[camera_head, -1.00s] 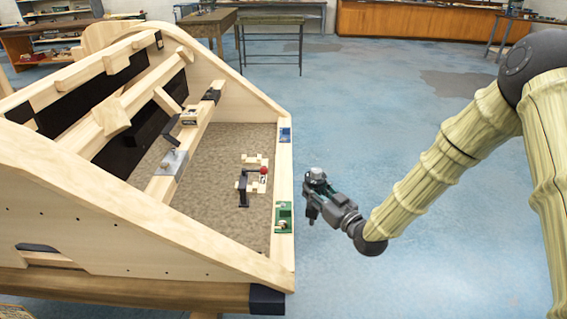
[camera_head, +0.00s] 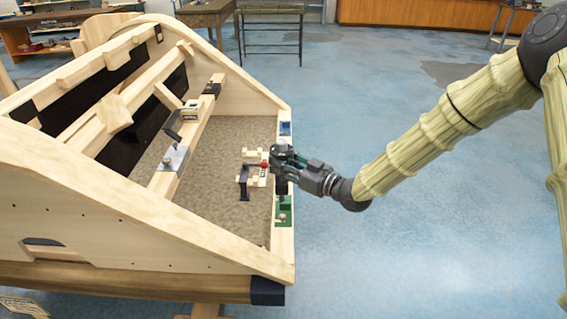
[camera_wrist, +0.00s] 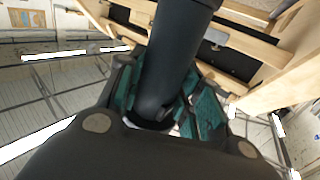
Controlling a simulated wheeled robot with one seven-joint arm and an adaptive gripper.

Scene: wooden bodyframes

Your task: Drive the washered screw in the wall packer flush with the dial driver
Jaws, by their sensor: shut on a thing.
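My gripper (camera_head: 281,166) is over the right rim of the wooden bodyframe, between the blue and green fittings. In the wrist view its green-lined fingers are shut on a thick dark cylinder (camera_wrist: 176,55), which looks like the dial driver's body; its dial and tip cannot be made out. Small pale wooden blocks (camera_head: 252,153) lie on the brown panel just left of the gripper, close to a red ball (camera_head: 264,165) and a dark bracket (camera_head: 243,177). I cannot tell which piece is the wall packer. The washered screw is too small or hidden to see.
The bodyframe's sloped front side (camera_head: 130,195) and right rim (camera_head: 285,240) border the panel. A green holder (camera_head: 284,213) and a blue fitting (camera_head: 285,129) sit on that rim. A rail with a grey plate (camera_head: 173,158) crosses the panel's left.

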